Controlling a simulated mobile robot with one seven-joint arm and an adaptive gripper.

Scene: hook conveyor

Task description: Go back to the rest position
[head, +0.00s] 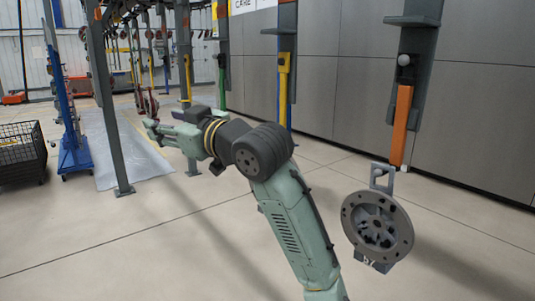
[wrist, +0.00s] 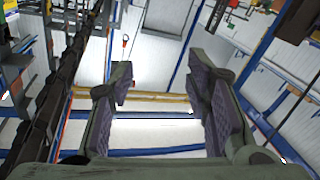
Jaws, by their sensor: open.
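My gripper (head: 163,129) is at the end of my green and black arm, raised and stretched toward the left in the head view. In the wrist view my gripper (wrist: 163,95) shows its two fingers with dark ridged pads spread wide apart. Nothing is between them. Behind them are a white wall and blue beams. A round grey metal part (head: 377,227) with a spoked centre hangs at the right in the head view, below an orange bar (head: 401,125). My gripper is well apart from it.
A black wire crate (head: 22,155) stands at the far left beside a blue rack (head: 73,150). A grey post (head: 112,130) stands left of my gripper. Grey wall panels (head: 360,100) run behind. The floor (head: 130,240) in front is clear.

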